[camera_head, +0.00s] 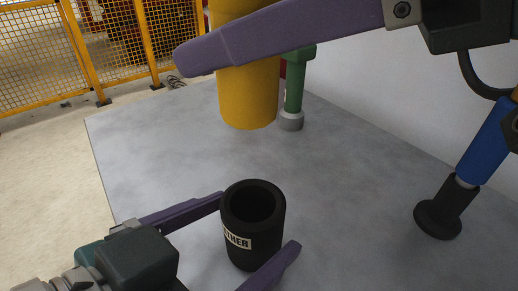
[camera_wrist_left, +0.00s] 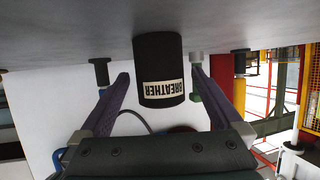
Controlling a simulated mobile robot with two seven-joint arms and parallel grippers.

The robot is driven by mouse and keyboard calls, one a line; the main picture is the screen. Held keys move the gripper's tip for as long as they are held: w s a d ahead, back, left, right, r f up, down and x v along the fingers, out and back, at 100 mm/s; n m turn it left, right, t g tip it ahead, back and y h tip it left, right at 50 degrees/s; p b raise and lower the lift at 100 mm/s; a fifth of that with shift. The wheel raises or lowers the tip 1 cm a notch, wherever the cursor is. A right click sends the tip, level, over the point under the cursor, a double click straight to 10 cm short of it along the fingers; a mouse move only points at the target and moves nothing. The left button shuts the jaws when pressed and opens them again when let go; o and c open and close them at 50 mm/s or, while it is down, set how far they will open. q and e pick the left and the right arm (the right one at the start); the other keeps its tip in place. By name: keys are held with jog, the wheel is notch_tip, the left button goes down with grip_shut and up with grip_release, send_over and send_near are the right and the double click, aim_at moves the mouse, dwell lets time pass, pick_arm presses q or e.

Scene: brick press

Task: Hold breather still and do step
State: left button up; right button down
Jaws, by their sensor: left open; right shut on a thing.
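The breather (camera_head: 268,241) is a black hollow cylinder with a pale label, standing upright on the grey table. My left gripper (camera_head: 258,224) is open, with one finger on each side of it; I see gaps, no grip. In the left wrist view the breather (camera_wrist_left: 158,65) appears upside down between the spread fingers (camera_wrist_left: 160,82). My right gripper (camera_head: 182,62) reaches across the top of the head view. Its near finger crosses in front of a thick yellow cylinder (camera_head: 249,95), which it appears to hold; the other finger is hidden.
A green post with a grey foot (camera_head: 293,97) stands beside the yellow cylinder. A blue post with a black flanged foot (camera_head: 441,219) stands at the right. Yellow mesh fencing (camera_head: 143,45) is beyond the table (camera_head: 150,150). The table's middle is clear.

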aim_at(266, 215)
pick_arm(q)
jog(key=x, duration=0.5)
jog(key=c, duration=1.4)
jog(key=shift+c, duration=0.2)
dwell(0.5)
pick_arm(e)
jog(key=shift+s+a+f+m+t, duration=0.15)
jog(key=shift+a+f+m+t, duration=0.15)
jog(key=shift+f+m+t, duration=0.15)
jog(key=shift+d+f+m+t+h, duration=0.35)
jog(key=shift+f+m+t+h, duration=0.2)
jog(key=shift+m+h, duration=0.15)
